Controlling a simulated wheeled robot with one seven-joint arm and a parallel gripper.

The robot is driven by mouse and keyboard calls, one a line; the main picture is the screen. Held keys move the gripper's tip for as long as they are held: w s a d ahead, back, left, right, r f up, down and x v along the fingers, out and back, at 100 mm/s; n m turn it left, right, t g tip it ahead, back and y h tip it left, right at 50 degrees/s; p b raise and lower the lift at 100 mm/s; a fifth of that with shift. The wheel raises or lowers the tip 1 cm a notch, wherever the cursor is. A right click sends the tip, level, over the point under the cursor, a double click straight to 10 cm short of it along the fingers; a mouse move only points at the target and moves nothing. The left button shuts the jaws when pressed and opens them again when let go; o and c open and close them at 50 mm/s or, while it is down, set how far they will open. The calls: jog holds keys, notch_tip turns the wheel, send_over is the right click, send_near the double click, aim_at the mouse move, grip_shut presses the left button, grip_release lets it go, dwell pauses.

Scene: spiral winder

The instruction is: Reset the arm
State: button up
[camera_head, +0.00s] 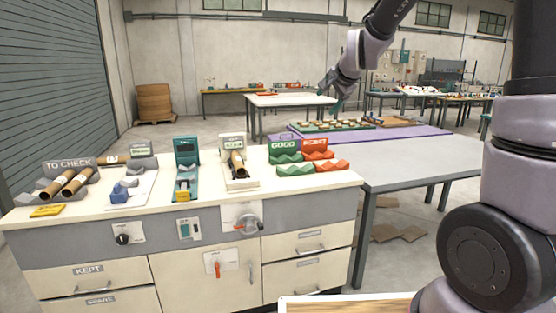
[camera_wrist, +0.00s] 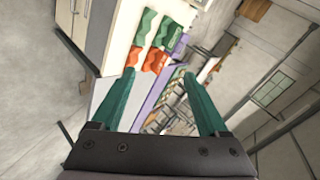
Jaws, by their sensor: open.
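My gripper (camera_head: 334,94) is raised in the air at the upper middle of the head view, well above and behind the workbench. In the wrist view my gripper (camera_wrist: 158,74) shows two green fingers spread wide apart with nothing between them. The fingers touch nothing. My arm bends in from the right side of the head view.
The workbench (camera_head: 90,228) holds a TO CHECK rack (camera_head: 69,163) with brown tubes, green GOOD trays (camera_head: 295,169) and red REJECT trays (camera_head: 325,165). A grey table (camera_head: 420,160) with a purple mat (camera_head: 425,136) stands to its right. The air around my gripper looks clear.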

jog(key=s+d+r+n+g, duration=0.1)
jog(key=s+d+n, duration=0.1)
jog(key=s, duration=0.8)
jog(key=s+d+r+n+g, duration=0.1)
jog(key=s+d, duration=0.3)
jog(key=s, duration=0.6)
jog(key=s+d+r+n+g, duration=0.1)
jog(key=s+d+n, duration=0.2)
jog(key=s, duration=0.8)
jog(key=shift+d+r+n+h, duration=0.25)
jog(key=shift+r+n+h, duration=0.05)
jog(key=shift+n, duration=0.2)
